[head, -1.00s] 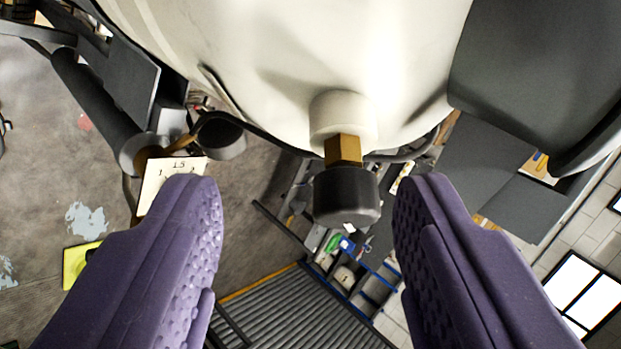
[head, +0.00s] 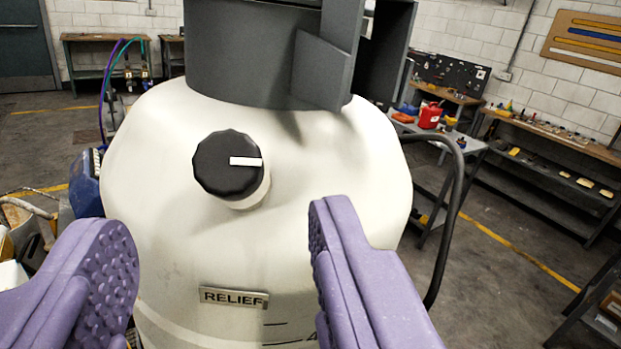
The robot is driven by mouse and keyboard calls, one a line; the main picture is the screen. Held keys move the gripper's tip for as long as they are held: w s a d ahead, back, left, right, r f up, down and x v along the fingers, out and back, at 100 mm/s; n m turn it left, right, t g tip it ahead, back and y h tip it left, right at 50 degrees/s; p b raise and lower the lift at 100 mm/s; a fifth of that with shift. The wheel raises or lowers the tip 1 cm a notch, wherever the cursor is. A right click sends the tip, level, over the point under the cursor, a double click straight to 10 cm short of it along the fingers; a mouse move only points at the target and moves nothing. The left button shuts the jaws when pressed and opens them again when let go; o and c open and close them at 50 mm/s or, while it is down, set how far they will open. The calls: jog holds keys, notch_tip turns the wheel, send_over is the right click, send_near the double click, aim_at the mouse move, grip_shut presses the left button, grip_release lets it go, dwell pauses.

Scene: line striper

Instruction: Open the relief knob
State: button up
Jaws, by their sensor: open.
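The relief knob (head: 227,165) is a black, faceted round knob with a white pointer bar. The bar points to the right in the picture. The knob stands out from the upper part of a white rounded tank (head: 150,200). A plate marked RELIEF (head: 234,297) sits below the knob on the tank. My gripper (head: 216,255) is open and empty. Its two purple padded fingers are low in the view, one on each side of the plate, below the knob and not touching it.
A dark grey collar and bracket (head: 260,55) sit on top of the tank. A black hose (head: 458,200) curves down its right side. A bench with a red can (head: 430,115) stands behind at the right. Open floor (head: 500,270) lies to the right.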

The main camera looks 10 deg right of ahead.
aim_at(226, 170)
jog(key=w, duration=0.5)
jog(key=w+a+p, duration=0.1)
jog(key=w, duration=0.1)
jog(key=shift+w+a, duration=0.1)
jog(key=shift+w, duration=0.1)
jog(key=c, duration=0.9)
jog(key=shift+f+b, duration=0.2)
jog(key=shift+b, duration=0.25)
jog(key=shift+c, duration=0.5)
jog(key=shift+m+h+b, duration=0.3)
jog(key=shift+m+b, duration=0.15)
jog(key=shift+m, duration=0.05)
jog(key=shift+r, duration=0.15)
jog(key=o, duration=1)
